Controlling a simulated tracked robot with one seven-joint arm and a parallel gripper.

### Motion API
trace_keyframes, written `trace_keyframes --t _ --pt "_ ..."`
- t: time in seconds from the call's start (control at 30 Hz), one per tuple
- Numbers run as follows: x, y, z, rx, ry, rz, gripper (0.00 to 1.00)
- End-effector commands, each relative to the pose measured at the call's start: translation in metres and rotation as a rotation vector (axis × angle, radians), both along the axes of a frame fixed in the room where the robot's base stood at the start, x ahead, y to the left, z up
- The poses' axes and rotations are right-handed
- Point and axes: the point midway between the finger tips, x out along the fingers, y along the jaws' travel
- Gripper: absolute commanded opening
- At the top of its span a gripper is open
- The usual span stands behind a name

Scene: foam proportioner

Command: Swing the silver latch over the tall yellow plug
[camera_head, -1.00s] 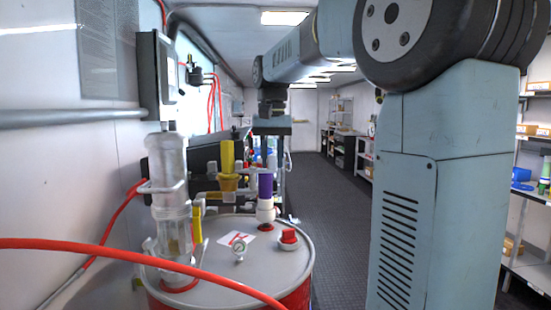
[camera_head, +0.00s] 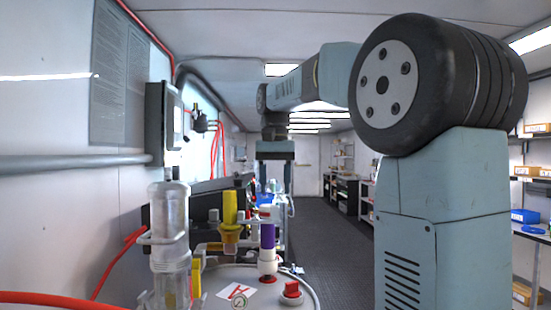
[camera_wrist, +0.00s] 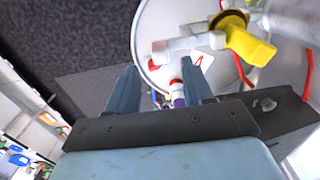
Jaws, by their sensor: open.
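The tall yellow plug (camera_head: 230,208) stands upright among the fittings above the drum in the head view. In the wrist view a yellow fitting (camera_wrist: 250,45) with a wide grip shows at upper right; I cannot tell surely that it is the same plug. I cannot make out the silver latch in either view. My gripper (camera_head: 275,170) hangs to the right of the plug and higher in the head view, apart from it. In the wrist view my gripper (camera_wrist: 160,88) has its two dark fingers spread, with nothing held between them.
A clear cylinder (camera_head: 170,215) stands at left. A red hose (camera_head: 50,299) crosses the lower left. The dark aisle floor (camera_head: 330,215) is open.

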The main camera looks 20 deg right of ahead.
Motion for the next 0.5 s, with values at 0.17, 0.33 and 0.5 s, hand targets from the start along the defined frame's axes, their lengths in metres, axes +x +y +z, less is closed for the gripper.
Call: trace_keyframes --t 0.17,0.33,0.5 --pt "0.001 0.000 0.035 0.000 -0.003 0.000 0.51" --pt "0.000 0.000 0.060 -0.001 -0.002 0.000 0.51" --pt "-0.001 0.000 0.072 0.000 0.000 0.000 0.51"
